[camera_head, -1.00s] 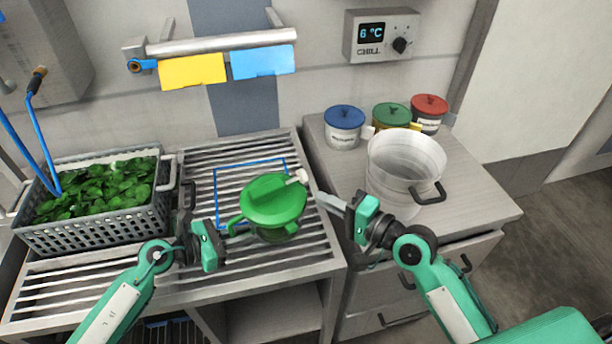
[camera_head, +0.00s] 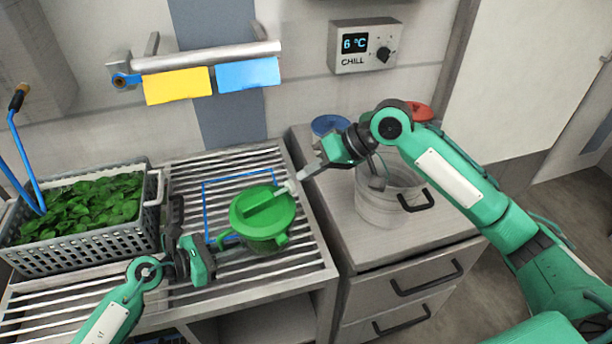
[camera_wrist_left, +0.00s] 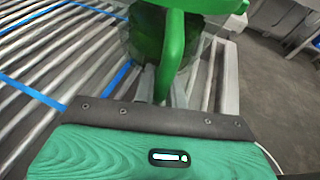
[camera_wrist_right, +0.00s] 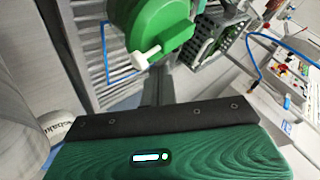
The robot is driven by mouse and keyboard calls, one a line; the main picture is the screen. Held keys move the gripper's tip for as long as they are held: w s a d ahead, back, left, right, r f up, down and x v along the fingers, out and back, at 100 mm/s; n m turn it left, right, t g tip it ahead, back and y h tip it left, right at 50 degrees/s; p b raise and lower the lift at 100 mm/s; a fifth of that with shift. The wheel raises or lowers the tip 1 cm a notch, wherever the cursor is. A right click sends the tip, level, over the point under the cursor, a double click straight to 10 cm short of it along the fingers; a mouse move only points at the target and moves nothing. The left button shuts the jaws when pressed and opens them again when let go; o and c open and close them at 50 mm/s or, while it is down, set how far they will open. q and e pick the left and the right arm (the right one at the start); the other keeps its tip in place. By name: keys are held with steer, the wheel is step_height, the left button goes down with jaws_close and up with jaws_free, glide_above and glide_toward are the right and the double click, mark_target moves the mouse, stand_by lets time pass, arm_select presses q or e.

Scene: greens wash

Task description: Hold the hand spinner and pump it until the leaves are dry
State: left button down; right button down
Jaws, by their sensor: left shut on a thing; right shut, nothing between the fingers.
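The hand spinner (camera_head: 262,212) has a green lid with a side handle and a clear bowl that looks green inside. It stands on the slatted rack (camera_head: 240,165), partly over a blue outline. My left gripper (camera_head: 217,246) is shut on its green side handle (camera_wrist_left: 170,50). A white knob (camera_head: 288,187) sticks out from the lid's right edge; it also shows in the right wrist view (camera_wrist_right: 143,57). My right gripper (camera_head: 306,172) is shut and empty, its tips close to the knob. I cannot tell whether they touch it.
A grey basket of leaves (camera_head: 157,213) stands left of the spinner. A large translucent pot (camera_head: 375,208) stands on the right counter, partly behind my right arm. A blue-lidded tub (camera_head: 328,124) and a red lid (camera_head: 418,111) show behind it.

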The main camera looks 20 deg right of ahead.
mark_target(290, 186)
steer(key=w+d+r+n+h, duration=0.1)
steer(key=w+d+r+h, duration=0.1)
steer(key=d, duration=0.4)
steer(key=shift+r+g, duration=0.3)
steer(key=shift+g, duration=0.1)
steer(key=shift+w, duration=0.1)
steer(key=x, duration=1)
steer(key=shift+s+a, duration=0.3)
steer(key=shift+a, duration=0.6)
steer(key=shift+s+a, duration=0.25)
steer(key=shift+a, duration=0.6)
arm_select(q)
steer(key=shift+r, duration=0.1)
arm_select(e)
steer(key=v, duration=1)
